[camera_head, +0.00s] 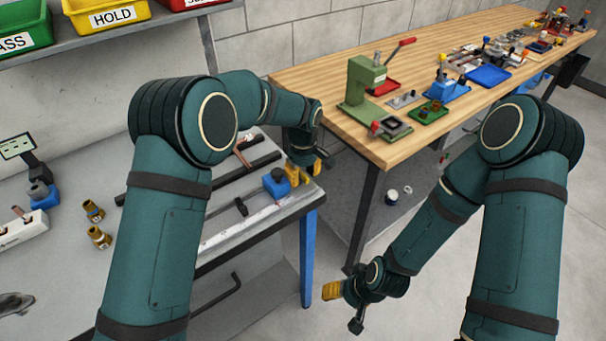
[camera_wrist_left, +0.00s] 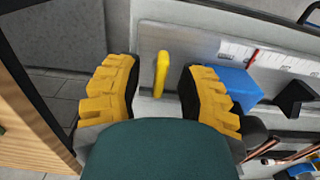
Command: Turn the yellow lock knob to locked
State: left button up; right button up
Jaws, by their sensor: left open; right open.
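The yellow lock knob (camera_wrist_left: 161,73) is a narrow upright bar on a pale metal plate in the left wrist view. My left gripper (camera_wrist_left: 158,85) is open, with one yellow finger on each side of the knob and a visible gap to each. In the head view my left gripper (camera_head: 303,174) is at the right end of the grey bench; I cannot make out the knob there. My right gripper (camera_head: 332,291) is low over the floor, away from the benches, and looks empty.
A blue block (camera_head: 277,182) sits close beside my left gripper; it also shows in the left wrist view (camera_wrist_left: 225,88). The wooden bench (camera_head: 330,88) with a green press (camera_head: 362,82) stands to the right. Brass fittings (camera_head: 97,234) lie on the grey bench's left.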

pick_arm(q)
jog(key=shift+o, duration=0.3)
grip_shut()
jog(key=shift+m, duration=0.4)
jog(key=m+p, duration=0.1)
jog(key=m, duration=0.6)
jog(key=shift+s+m+p, duration=0.1)
jog(key=shift+m+p, duration=0.2)
jog(key=shift+p, duration=0.05)
jog(key=m, duration=0.4)
jog(key=shift+m+p, duration=0.3)
jog(key=shift+p, duration=0.05)
jog(key=m, duration=0.4)
jog(key=shift+m+p, duration=0.3)
jog(key=shift+m, duration=0.1)
